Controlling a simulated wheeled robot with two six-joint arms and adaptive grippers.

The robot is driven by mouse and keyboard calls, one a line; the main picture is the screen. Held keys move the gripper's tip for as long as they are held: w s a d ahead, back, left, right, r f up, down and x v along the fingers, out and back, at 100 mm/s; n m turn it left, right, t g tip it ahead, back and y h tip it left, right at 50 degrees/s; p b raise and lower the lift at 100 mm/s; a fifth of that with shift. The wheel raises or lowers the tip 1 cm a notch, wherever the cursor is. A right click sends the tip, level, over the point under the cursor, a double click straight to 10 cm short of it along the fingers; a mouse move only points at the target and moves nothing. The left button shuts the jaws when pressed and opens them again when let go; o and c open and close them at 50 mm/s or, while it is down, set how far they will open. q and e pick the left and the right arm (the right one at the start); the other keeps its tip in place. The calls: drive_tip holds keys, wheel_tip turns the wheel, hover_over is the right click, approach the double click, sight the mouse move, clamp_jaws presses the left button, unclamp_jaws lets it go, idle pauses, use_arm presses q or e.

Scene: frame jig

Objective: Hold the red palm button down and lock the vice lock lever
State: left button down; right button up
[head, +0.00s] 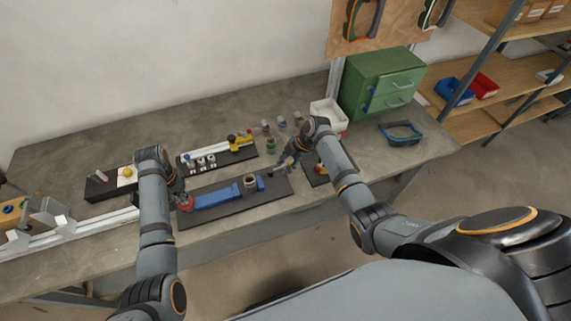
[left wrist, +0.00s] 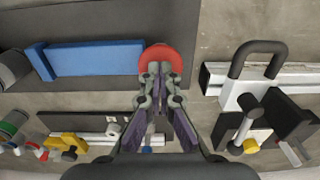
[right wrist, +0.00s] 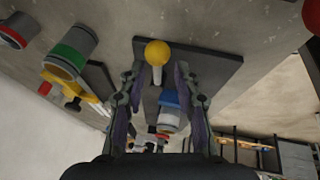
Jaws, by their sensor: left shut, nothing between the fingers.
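The red palm button (head: 186,203) sits at the left end of a dark board with the blue vice (head: 215,198). My left gripper (left wrist: 160,72) is shut, with its fingertips over the red button (left wrist: 160,54) and apparently against it; how far the button is down I cannot tell. The vice lock lever, with a yellow ball knob (right wrist: 157,53) on a pale stem, stands near the board's other end. My right gripper (right wrist: 159,72) is open, its fingertips on either side of the stem and the knob just beyond them. Contact there is unclear.
A second dark board (head: 222,159) with small fittings lies behind the vice. Several banded cylinders (right wrist: 70,50) stand near my right gripper. A small dark plate (head: 318,176) lies right of the vice. A green drawer cabinet (head: 378,83) stands at the back right.

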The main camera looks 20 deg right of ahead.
clamp_jaws()
drive_tip(key=shift+s+f, duration=0.1)
drive_tip(key=shift+s, duration=0.05)
drive_tip(key=m, duration=0.1)
drive_tip(key=s+m+t, duration=0.1)
drive_tip(key=shift+s+a+m+h, duration=0.1)
drive_tip(key=shift+a+m+h, duration=0.05)
drive_tip(key=shift+m+h, duration=0.2)
drive_tip(key=m, duration=0.1)
drive_tip(key=s+m, duration=0.1)
drive_tip(key=m, duration=0.1)
drive_tip(key=shift+s+a+t+h, duration=0.1)
drive_tip(key=shift+a+t+h, duration=0.2)
drive_tip(key=shift+t+h, duration=0.1)
drive_tip(key=m, duration=0.1)
drive_tip(key=s+a+m+h, duration=0.1)
drive_tip(key=m, duration=0.1)
drive_tip(key=shift+s+f+t, duration=0.1)
drive_tip(key=shift+s+t, duration=0.05)
drive_tip(key=shift+t, duration=0.25)
drive_tip(key=shift+s+a+m+h, duration=0.25)
drive_tip(key=shift+m+h, duration=0.15)
drive_tip(key=shift+m, duration=0.4)
drive_tip(key=shift+s+a+m+h, duration=0.15)
drive_tip(key=shift+a+m+h, duration=0.15)
drive_tip(key=shift+m, duration=0.45)
